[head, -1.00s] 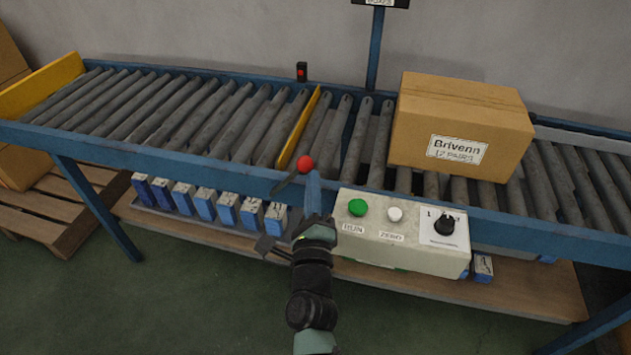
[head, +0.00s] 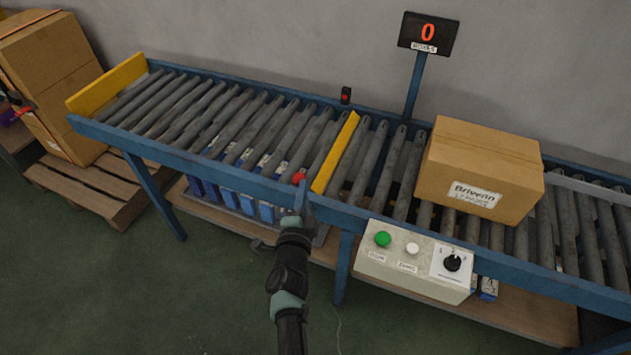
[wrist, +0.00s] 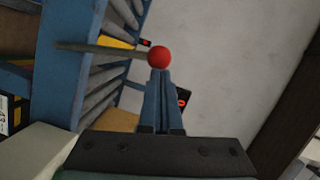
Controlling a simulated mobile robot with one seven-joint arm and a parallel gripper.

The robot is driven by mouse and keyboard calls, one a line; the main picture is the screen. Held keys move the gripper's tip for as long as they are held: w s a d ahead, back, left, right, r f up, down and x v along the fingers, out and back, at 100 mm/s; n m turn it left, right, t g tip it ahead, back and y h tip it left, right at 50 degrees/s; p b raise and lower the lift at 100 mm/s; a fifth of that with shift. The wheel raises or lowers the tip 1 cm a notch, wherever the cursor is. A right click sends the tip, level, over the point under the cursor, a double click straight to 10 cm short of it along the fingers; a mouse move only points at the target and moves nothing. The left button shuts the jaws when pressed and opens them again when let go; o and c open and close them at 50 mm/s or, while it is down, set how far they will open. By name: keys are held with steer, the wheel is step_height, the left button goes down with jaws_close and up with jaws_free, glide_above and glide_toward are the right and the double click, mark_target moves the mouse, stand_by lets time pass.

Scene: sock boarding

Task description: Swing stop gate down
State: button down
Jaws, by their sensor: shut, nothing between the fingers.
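The stop gate (head: 336,152) is a yellow plate standing across the rollers, left of the carton. Its lever ends in a red knob (head: 299,177) at the conveyor's front rail. In the wrist view, the grey lever (wrist: 95,48) runs left from the red knob (wrist: 159,57), and part of the yellow gate shows behind it. My gripper (head: 300,192) is just below the knob in the head view. In the wrist view, my gripper (wrist: 160,76) has its blue fingers together and empty, tips at the knob; I cannot tell whether they touch it.
A carton (head: 478,175) sits on the rollers (head: 230,125) right of the gate. A control box (head: 415,262) with green and white buttons hangs on the front rail. A counter display (head: 428,34) reads 0. Several blue packs (head: 230,195) lie on the shelf below.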

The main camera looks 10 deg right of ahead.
steer(key=w+a+f+n+b, duration=0.1)
steer(key=w+a+f+n, duration=0.1)
steer(key=a, duration=0.3)
steer(key=shift+w+a+g+b, duration=0.3)
steer(key=shift+w, duration=0.55)
steer(key=shift+a, duration=0.1)
